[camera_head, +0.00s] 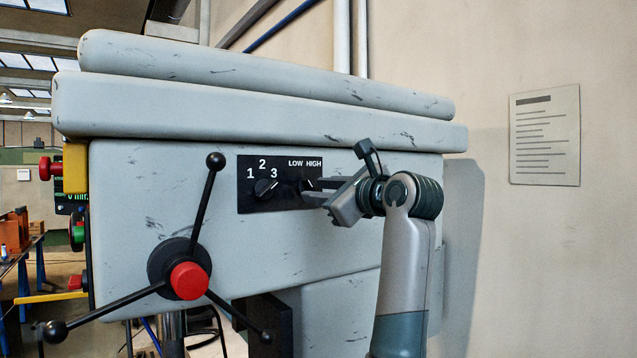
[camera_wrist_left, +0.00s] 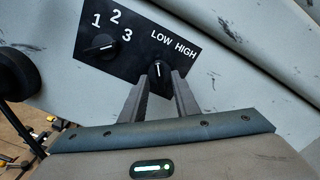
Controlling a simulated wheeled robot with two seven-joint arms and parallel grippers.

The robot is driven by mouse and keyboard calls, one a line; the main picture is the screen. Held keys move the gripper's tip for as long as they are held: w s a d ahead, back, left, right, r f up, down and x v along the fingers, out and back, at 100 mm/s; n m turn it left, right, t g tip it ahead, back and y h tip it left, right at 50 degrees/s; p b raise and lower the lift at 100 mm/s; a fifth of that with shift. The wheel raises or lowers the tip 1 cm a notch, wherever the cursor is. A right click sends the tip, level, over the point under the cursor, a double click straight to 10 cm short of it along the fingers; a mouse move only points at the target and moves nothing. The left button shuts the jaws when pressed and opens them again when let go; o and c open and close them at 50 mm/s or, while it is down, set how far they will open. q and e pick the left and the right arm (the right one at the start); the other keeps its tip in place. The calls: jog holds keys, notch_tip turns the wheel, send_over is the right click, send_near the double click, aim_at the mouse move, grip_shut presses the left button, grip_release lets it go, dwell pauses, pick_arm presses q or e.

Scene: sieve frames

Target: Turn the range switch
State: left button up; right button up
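The range switch is a small black knob (camera_wrist_left: 158,72) under the words LOW and HIGH on a black panel (camera_wrist_left: 110,58). In the left wrist view its white mark points up, towards LOW. In the head view the knob (camera_head: 306,185) is partly hidden by my gripper. My left gripper (camera_wrist_left: 160,80) has its two fingers apart, one on each side of the knob, tips close to it. I cannot tell whether they touch it. My left gripper also shows in the head view (camera_head: 318,191), coming at the panel from the right. My right gripper is not in view.
A second knob (camera_head: 264,188) marked 1, 2, 3 sits left of the switch. A three-armed handle with a red hub (camera_head: 189,281) sticks out at lower left. Red and green buttons (camera_head: 77,233) are at the far left. A paper sheet (camera_head: 544,136) hangs on the wall.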

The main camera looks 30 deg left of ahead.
pick_arm(q)
jog(key=shift+w+a, duration=0.1)
jog(key=shift+a, duration=0.25)
grip_shut()
